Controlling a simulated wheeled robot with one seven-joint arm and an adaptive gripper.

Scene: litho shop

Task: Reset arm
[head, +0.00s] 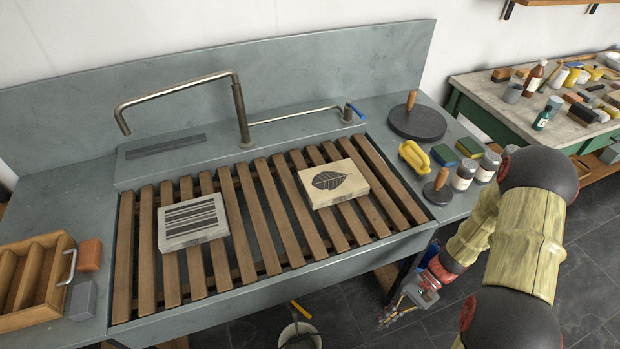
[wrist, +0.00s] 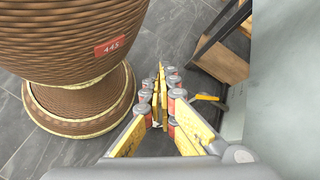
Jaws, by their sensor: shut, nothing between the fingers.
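My arm reaches down on the right side in the head view, beside the sink's right end. My gripper (head: 393,308) hangs low in front of the sink, over the dark tiled floor, and touches nothing that I can see. In the wrist view my gripper (wrist: 160,75) has its yellow-padded fingers drawn together at the tips, with nothing between them. Tiled floor lies beyond the fingertips.
The grey sink (head: 75,205) carries wooden slats with a striped block (head: 191,222) and a leaf block (head: 333,183). A wooden rack (head: 35,285) stands left, jars (head: 464,175) right. A bucket (head: 299,335) stands on the floor. A cluttered bench (head: 480,88) stands back right.

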